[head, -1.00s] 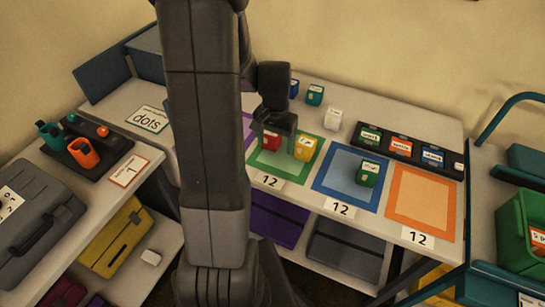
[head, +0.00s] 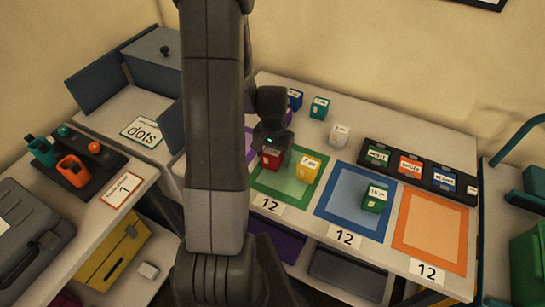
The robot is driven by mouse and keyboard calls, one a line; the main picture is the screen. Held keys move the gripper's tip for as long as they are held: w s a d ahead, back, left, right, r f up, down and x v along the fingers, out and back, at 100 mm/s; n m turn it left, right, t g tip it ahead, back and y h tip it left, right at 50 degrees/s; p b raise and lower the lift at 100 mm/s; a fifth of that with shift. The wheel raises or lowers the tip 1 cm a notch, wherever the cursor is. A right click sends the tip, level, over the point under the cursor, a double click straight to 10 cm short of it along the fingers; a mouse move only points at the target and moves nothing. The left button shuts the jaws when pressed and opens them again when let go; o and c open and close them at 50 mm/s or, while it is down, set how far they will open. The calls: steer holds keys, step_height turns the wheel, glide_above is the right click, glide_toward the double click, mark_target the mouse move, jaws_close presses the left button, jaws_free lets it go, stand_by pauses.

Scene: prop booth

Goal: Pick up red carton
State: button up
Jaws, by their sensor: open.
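The red carton (head: 271,161) stands on the left part of the green-bordered mat (head: 291,193) on the table. My gripper (head: 273,147) is right at the top of the red carton, pointing down. Its jaws are open, and the upper part of the carton is partly hidden by them. I cannot tell whether the fingers touch the carton.
A yellow carton (head: 307,171) stands close to the right of the red one. A green carton (head: 375,198) stands on the blue-bordered mat (head: 330,210). Blue (head: 294,100), teal (head: 319,107) and white (head: 340,135) cartons stand behind. The orange mat (head: 430,231) is empty.

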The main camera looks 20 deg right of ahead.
steer(key=shift+c, duration=0.2)
steer(key=c, duration=1.1)
